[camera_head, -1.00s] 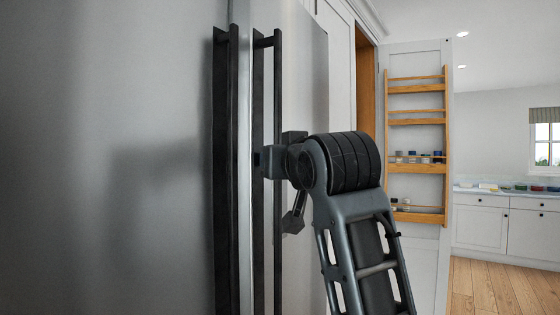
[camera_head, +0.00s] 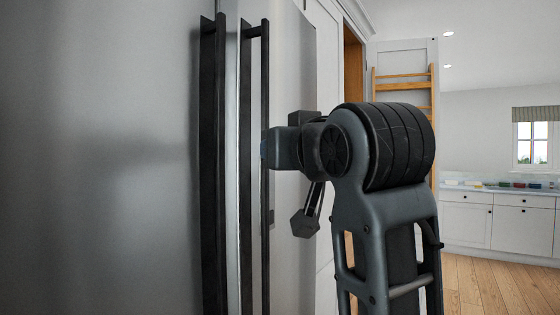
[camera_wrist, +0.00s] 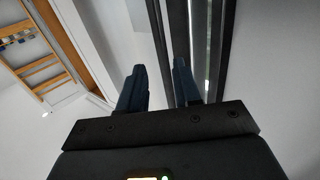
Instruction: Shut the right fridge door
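The right fridge door (camera_head: 291,75) is a grey panel with a tall black bar handle (camera_head: 265,90). It stands beside the left door (camera_head: 100,150), which has its own black handle (camera_head: 213,150). A pale strip and dark line run between the two doors; I cannot tell how far the right door is from shut. My gripper (camera_head: 268,148) is at the right door's handle, its fingertips mostly hidden in the head view. In the wrist view its two dark blue fingers (camera_wrist: 160,87) are apart, with the handle bar (camera_wrist: 157,35) running between them; contact is unclear.
An open cupboard door with wooden racks (camera_head: 403,86) stands to the right, partly behind my arm. White base cabinets (camera_head: 495,222) line the far wall under a window. The wooden floor (camera_head: 480,275) in front of them is clear.

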